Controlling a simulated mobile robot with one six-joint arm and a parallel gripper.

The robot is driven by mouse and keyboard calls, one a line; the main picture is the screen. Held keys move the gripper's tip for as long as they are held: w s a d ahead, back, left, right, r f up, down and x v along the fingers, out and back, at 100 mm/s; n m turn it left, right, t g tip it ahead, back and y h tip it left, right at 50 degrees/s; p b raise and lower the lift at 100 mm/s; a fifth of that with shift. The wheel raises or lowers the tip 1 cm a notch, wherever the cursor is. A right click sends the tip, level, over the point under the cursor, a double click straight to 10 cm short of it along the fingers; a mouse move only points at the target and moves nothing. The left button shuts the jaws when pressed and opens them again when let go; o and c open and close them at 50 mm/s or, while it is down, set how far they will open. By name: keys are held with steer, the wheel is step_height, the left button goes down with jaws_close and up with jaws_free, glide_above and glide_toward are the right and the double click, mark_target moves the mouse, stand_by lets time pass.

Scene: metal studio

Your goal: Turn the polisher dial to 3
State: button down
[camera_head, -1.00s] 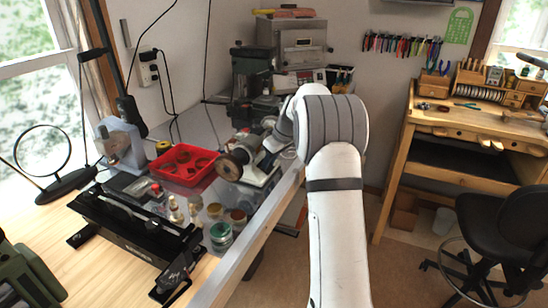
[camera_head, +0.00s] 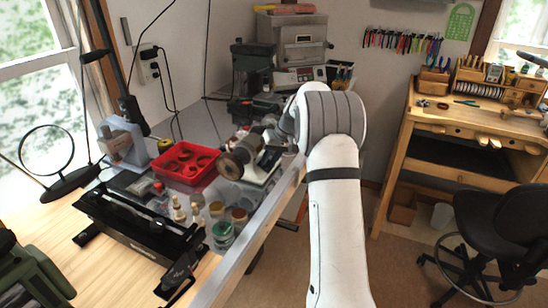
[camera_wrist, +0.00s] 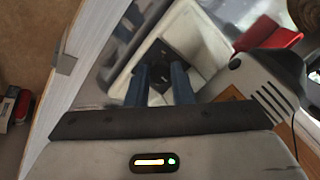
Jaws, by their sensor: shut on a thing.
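The polisher (camera_head: 250,152) stands on the bench's right edge, with a round wheel (camera_head: 232,165) on its near end. In the wrist view its grey motor housing (camera_wrist: 268,80) is at right, above a pale base (camera_wrist: 200,35) with a dark panel (camera_wrist: 153,54). My gripper (camera_wrist: 160,70) reaches down to this panel, one dark finger on each side of a small dark part, its jaws shut on it. That part sits where the dial would be; its marks and pointer cannot be read. In the head view my arm hides the gripper's tips.
A red tray (camera_head: 211,170) lies left of the polisher, with small jars (camera_head: 223,232) in front. Open floor lies toward the right workbench (camera_head: 455,127).

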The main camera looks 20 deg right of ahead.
steer(key=shift+w+r, duration=0.15)
steer(key=c, duration=1.3)
jaws_free()
steer(key=shift+o, duration=0.2)
steer(key=shift+f, duration=0.2)
steer(key=shift+r, duration=0.1)
steer(key=p+v, duration=0.4)
steer(key=v, duration=0.4)
